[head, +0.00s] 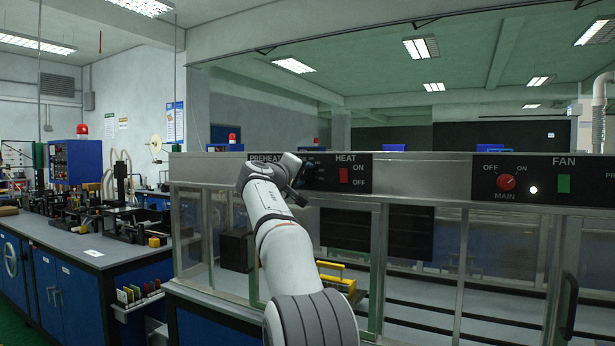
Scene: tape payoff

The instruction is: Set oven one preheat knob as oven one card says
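The black oven panel (325,184) carries the labels PREHEAT and HEAT. My arm reaches up to it, and its wrist covers the area below the PREHEAT label. The preheat knob is hidden or cannot be made out there. My gripper (300,174) is a small dark shape at the panel, right of the wrist. Its fingers are too small and dark to show whether they are open or shut, or whether they touch anything. I cannot make out an oven one card.
A red HEAT switch (344,175) sits just right of my gripper. Farther right, a FAN panel (550,181) has a red MAIN knob (506,182) and a green switch (564,184). Glass oven doors are below. A cluttered workbench (75,243) stands left.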

